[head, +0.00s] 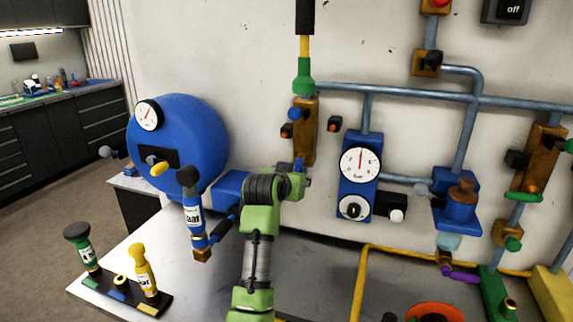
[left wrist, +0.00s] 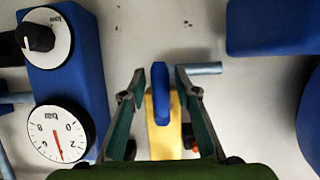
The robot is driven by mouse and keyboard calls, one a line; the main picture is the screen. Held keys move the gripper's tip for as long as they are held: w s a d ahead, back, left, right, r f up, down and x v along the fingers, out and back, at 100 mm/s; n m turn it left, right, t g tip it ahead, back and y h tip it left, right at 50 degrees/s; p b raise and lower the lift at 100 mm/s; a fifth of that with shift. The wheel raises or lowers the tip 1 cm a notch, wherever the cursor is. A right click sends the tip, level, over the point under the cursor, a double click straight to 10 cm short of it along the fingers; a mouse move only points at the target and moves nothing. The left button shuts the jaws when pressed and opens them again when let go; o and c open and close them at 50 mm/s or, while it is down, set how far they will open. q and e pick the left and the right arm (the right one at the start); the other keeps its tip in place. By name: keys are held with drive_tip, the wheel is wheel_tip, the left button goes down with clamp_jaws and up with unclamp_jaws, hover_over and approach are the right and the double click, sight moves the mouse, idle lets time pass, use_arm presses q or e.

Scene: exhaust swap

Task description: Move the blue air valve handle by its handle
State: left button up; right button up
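The blue air valve handle (left wrist: 161,88) stands between the two fingers of my left gripper (left wrist: 153,85) in the left wrist view. Gaps show on both sides, so the fingers are open and not closed on it. Behind the handle is a yellow-brown mounting plate (left wrist: 160,140). In the head view a small part of the blue handle (head: 298,164) shows at the foot of the brown wall plate (head: 308,150). There my green and black left arm hides most of the gripper. My right gripper is in neither view.
A blue gauge panel (head: 359,190) is on the wall right of my arm, with pipes above. A round blue tank (head: 190,125) is at the left. A blue bottle-like tool (head: 194,222) is close left of the arm. A tool rack (head: 120,293) lies on the white table (head: 220,270).

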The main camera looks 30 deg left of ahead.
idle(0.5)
use_arm(q)
drive_tip(key=shift+s+d+r+p, duration=0.1)
drive_tip(key=shift+s+r+p, duration=0.3)
drive_tip(key=shift+s+p, duration=0.15)
drive_tip(key=p+v, duration=0.8)
drive_tip(key=v, duration=0.4)
drive_tip(key=shift+s+d, duration=0.15)
drive_tip(key=shift+s, duration=0.2)
wheel_tip(320, 180, up, 5)
drive_tip(key=p, duration=0.6)
